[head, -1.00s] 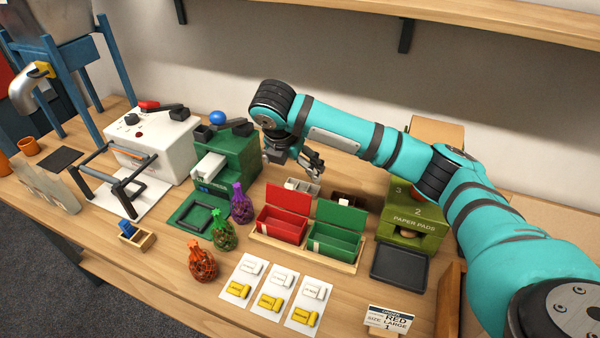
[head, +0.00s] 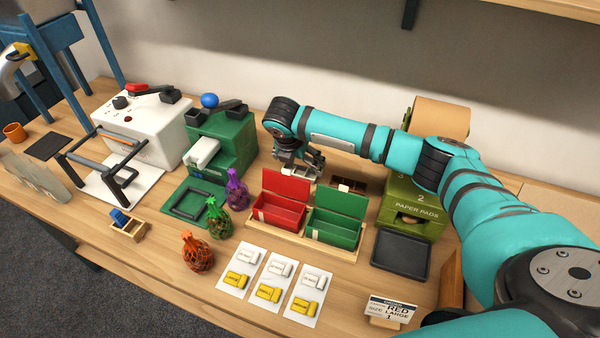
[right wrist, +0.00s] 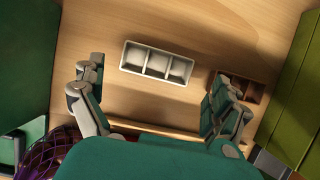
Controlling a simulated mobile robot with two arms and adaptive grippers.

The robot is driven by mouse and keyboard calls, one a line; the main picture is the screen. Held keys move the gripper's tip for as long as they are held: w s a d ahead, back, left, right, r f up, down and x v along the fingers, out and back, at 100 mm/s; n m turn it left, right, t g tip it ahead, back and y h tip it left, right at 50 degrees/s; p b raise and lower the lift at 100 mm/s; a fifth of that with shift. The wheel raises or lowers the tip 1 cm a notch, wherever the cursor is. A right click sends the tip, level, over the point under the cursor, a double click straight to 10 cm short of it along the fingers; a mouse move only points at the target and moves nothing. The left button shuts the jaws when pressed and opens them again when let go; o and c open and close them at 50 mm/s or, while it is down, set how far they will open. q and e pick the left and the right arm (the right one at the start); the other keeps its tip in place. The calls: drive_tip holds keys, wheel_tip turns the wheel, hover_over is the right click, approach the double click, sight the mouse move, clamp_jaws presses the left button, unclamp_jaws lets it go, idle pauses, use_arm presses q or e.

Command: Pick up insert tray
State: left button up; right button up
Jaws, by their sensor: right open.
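In the head view the brown box (head: 346,184) is behind the red and green bins, and the grey tray is mostly hidden by my right gripper (head: 299,170). In the right wrist view my right gripper (right wrist: 157,108) is open and empty, its fingers wide apart, with the tray showing between and beyond them. My left gripper is not in view.
The red bin (head: 277,213) and green bin (head: 333,235) stand in front of the gripper with lids raised. A green machine (head: 230,150) is to the left and a paper pads box (head: 410,213) to the right. A black tray (head: 402,250) lies front right.

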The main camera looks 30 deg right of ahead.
sight(301, 172)
drive_tip(key=shift+x, duration=2.65)
drive_tip(key=shift+a, duration=0.1)
drive_tip(key=c, duration=0.4)
